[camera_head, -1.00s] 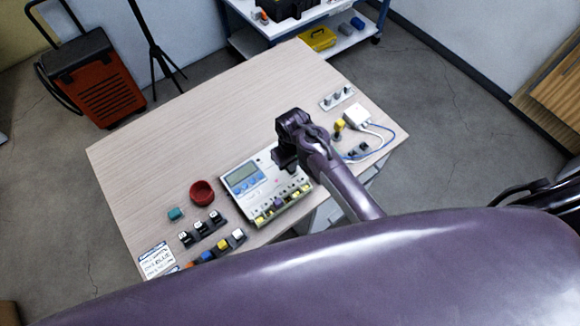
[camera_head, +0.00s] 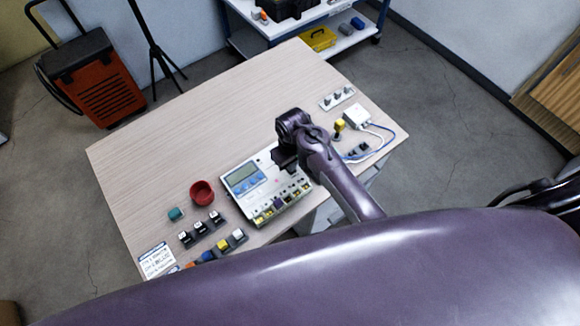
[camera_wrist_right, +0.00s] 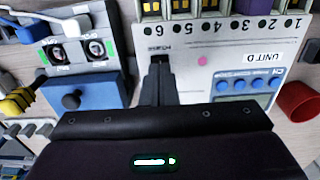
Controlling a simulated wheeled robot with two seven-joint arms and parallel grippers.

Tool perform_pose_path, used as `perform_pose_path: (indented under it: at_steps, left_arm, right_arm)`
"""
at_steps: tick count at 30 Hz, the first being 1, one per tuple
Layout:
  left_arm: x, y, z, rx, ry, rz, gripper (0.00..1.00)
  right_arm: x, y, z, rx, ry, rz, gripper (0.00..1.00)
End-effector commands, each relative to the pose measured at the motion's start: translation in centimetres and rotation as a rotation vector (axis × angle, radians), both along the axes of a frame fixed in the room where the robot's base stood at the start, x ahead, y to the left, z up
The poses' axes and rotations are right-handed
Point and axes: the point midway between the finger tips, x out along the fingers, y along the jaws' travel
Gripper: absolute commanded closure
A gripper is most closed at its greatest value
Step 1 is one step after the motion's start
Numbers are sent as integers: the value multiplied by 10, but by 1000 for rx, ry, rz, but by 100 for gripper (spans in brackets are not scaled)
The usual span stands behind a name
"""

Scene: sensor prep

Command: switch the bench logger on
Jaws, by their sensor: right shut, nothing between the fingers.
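The bench logger is a white box (camera_head: 238,199) with a grey screen, blue buttons and a row of terminals along its front edge. In the right wrist view the logger (camera_wrist_right: 225,75) appears upside down, with a "UNIT D" label, a pink dot and numbered terminals. My right gripper (camera_head: 284,158) is over the logger's right side. In the wrist view its fingers (camera_wrist_right: 160,72) are shut and empty, with the tips by a small dark feature near the small printed label. The fingers partly cover that spot, and I cannot tell whether they touch it. My left gripper is out of view.
A red bowl (camera_head: 202,192), a teal block (camera_head: 175,214) and rows of small coloured connectors (camera_head: 222,244) lie left of the logger. A white adapter with cables (camera_head: 356,117) and a yellow-topped part (camera_head: 339,126) are at the right. The table's far left (camera_head: 150,150) is clear.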

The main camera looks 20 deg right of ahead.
Motion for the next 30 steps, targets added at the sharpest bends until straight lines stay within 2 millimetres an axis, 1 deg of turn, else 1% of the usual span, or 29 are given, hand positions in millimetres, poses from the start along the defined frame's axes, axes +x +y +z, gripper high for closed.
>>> perform_pose_path:
  at_steps: [17,30]
  left_arm:
    - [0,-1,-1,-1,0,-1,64]
    - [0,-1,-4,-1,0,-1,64]
  right_arm:
    - [0,0,-1,0,0,0,100]
    - [0,0,-7,0,0,0,100]
